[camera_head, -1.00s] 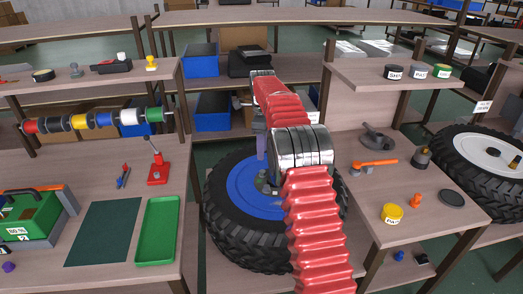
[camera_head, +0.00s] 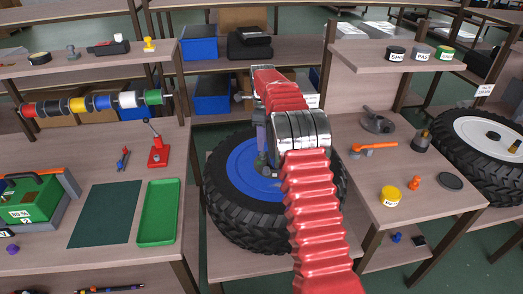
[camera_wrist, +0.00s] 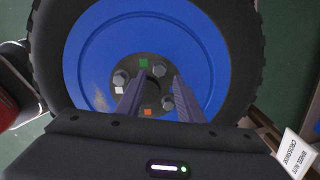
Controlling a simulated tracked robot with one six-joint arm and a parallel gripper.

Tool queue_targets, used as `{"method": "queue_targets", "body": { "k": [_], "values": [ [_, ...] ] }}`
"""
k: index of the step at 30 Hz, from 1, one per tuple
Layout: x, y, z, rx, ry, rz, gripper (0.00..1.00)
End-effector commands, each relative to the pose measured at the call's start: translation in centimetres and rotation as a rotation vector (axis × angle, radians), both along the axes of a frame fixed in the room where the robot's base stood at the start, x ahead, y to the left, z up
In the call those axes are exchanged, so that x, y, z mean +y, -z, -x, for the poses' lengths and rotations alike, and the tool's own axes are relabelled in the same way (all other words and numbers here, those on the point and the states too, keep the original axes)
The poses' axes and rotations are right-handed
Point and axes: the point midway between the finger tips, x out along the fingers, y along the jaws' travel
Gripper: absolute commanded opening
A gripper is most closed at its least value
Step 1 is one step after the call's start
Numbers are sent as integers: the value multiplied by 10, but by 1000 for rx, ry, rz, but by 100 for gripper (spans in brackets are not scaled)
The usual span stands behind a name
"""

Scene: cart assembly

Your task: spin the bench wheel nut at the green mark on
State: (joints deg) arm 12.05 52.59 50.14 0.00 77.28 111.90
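The bench wheel (camera_head: 236,178) has a blue rim and a black tyre and lies on a low stand between the benches. In the wrist view its blue rim (camera_wrist: 88,65) surrounds a dark hub. The green mark (camera_wrist: 143,63) is at the hub's upper edge. A white mark (camera_wrist: 119,89) and an orange mark (camera_wrist: 147,112) also show. Metal nuts show at the left (camera_wrist: 121,77) and lower right (camera_wrist: 168,103) of the hub. My gripper (camera_wrist: 157,80) is open over the hub, with nothing seen between its fingers. Whether it touches the hub is unclear.
A card reading "wheel nuts crosswise" (camera_wrist: 299,152) is beside the wheel. The right bench (camera_head: 350,190) holds an orange-handled tool (camera_head: 374,147) and a yellow tin (camera_head: 390,196). The left bench holds a green tray (camera_head: 158,212). Another wheel (camera_head: 482,140) stands at the far right.

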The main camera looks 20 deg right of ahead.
Motion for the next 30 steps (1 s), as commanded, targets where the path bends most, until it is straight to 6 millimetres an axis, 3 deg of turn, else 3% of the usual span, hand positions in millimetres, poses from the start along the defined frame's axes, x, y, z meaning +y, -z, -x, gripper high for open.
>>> {"method": "queue_targets", "body": {
  "k": [15, 30],
  "values": [
    [0, 55, 0, 1, -1, -1, 34],
    [0, 52, -1, -2, -1, 0, 0]
  ]
}}
